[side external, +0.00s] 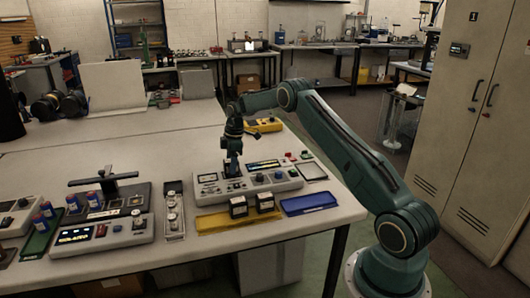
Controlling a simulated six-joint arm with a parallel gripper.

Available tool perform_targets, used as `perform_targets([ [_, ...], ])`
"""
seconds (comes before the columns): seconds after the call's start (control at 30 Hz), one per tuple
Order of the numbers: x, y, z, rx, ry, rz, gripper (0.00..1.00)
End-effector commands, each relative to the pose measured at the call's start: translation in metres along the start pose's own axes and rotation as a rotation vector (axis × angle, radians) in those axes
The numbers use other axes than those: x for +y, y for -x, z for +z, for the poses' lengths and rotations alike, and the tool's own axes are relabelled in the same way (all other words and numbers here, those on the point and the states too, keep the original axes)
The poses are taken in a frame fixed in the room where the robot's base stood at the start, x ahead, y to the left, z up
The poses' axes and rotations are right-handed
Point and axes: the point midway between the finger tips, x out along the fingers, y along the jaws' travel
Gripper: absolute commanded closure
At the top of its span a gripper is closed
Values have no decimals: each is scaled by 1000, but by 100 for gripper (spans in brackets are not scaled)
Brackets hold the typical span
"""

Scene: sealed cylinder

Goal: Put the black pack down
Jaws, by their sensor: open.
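My gripper (232,158) points down over the left half of a grey console (270,185) on the table. Its jaws are open, but the fingertips are small and dark in this view. A dark shape sits right under the fingers at the console's top; I cannot tell whether it is a black pack or part of the gripper. Two black packs with pale fronts, a left one (238,207) and a right one (265,202), stand side by side on a yellow tray (211,221) in front of the console. My gripper is behind and above them, apart from them.
A blue tray (308,204) lies right of the yellow tray. A narrow metal rack (174,212) stands left of it, beside another console (102,233) and several blue cylinders. A yellow meter (264,125) lies behind. The table behind my gripper is mostly clear.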

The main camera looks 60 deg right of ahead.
Motion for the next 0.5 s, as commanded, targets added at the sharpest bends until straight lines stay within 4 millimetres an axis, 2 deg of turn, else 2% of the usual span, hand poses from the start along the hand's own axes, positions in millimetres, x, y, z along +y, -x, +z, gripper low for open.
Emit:
perform_targets([
  [0.27, 1, 21, -1, 1, 0, 4, 46],
  [0.5, 1, 58, -1, 2, 1, 4, 46],
])
